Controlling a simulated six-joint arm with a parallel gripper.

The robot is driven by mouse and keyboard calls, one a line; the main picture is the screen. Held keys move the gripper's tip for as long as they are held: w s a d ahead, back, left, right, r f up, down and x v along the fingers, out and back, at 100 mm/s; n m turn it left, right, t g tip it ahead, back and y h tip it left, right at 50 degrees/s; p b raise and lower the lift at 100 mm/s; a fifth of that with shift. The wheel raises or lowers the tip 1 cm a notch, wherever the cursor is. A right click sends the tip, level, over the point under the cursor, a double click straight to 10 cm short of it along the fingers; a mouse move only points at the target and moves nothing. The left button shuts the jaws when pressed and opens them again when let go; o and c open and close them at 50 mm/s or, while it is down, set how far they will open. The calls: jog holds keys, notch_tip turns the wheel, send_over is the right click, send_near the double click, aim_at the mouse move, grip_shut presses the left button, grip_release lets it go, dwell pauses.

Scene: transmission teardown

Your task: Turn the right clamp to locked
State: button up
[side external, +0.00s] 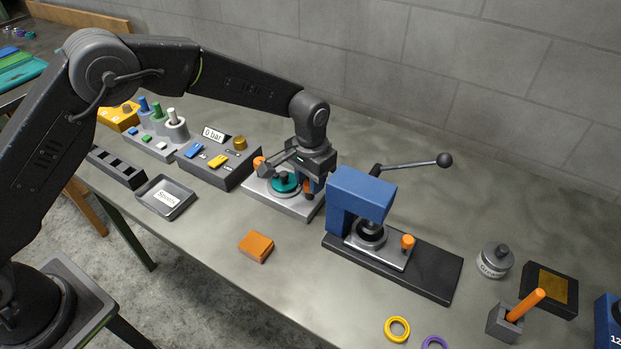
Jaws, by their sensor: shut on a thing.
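A light grey fixture plate (294,209) sits mid-bench and bears a round teal part (284,184) with a dark hub. An orange-topped left clamp (259,163) stands at the plate's left side. The orange right clamp (307,186) stands at its right side, partly covered by my gripper (308,184). My gripper points down over the right of the plate and is shut on the right clamp. The fingertips are small and partly hidden, so the clamp's exact angle cannot be told.
A blue press (362,190) with a long black lever (416,162) stands close to the right of the fixture. A grey control box (216,170) marked "0 bar" stands close to the left. An orange block (256,246) lies in front, with bare bench around it.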

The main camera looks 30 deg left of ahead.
jog(key=n, duration=0.3)
jog(key=shift+n, duration=2.3)
jog(key=o, duration=0.9)
jog(key=shift+o, duration=0.2)
notch_tip(320, 180, up, 14)
